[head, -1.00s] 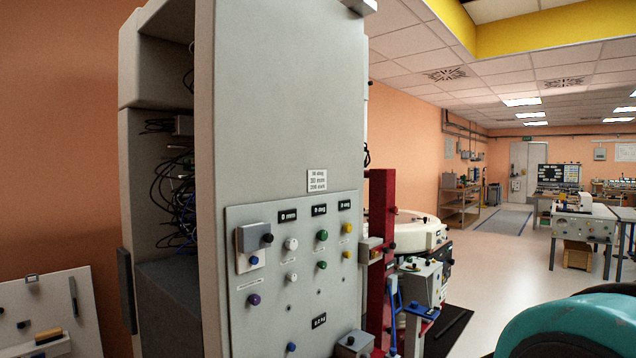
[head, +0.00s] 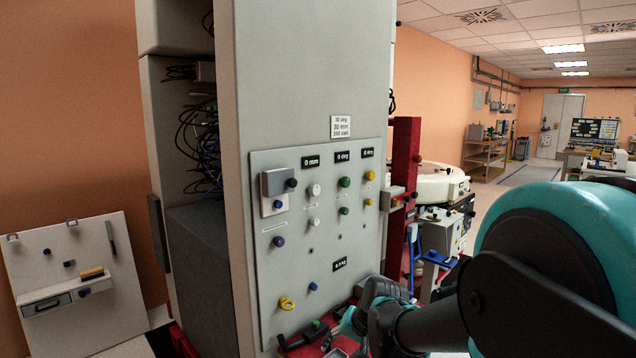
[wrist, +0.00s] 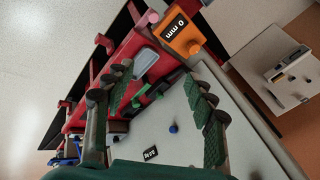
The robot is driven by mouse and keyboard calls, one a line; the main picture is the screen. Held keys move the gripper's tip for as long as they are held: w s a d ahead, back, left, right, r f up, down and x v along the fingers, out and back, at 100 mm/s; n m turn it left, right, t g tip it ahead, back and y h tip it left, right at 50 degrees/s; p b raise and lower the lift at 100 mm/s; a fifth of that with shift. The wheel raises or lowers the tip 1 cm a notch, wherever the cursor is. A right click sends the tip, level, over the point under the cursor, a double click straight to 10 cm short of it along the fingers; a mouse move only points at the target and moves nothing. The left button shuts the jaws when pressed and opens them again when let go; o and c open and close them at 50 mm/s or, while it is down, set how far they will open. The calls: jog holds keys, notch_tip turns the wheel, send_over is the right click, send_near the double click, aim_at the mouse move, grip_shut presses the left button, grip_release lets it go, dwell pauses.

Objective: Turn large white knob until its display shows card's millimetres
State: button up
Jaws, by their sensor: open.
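The large white knob (head: 314,190) is on the upper part of the grey panel (head: 262,318), below a black display (head: 310,161) reading 0 mm. The white card (head: 340,127) above the panel has three lines; the middle one seems to read 30 mm. My gripper (head: 362,312) is low at the panel's lower right, well below and apart from the white knob. In the wrist view my gripper (wrist: 160,98) is open, with nothing between its fingers. The large white knob cannot be made out in the wrist view.
A smaller white knob (head: 314,222), a green knob (head: 345,182) and a purple knob (head: 278,241) are nearby. A grey box (head: 279,181) juts out left of the white knob. A red post (head: 404,150) stands right. The wrist view shows an orange box (wrist: 180,40) reading 0 mm.

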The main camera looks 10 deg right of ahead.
jog(key=w+a+r+m+t+y, duration=0.1)
jog(key=w+r+m+t+y, duration=0.15)
jog(key=w+r+m, duration=0.45)
jog(key=m+t+y, duration=0.5)
jog(key=m+t, duration=0.2)
jog(key=m, duration=0.7)
send_near(317, 191)
jog(key=x, duration=0.9)
jog(key=shift+w+a, duration=0.2)
jog(key=shift+c, duration=0.2)
jog(key=c, duration=1.1)
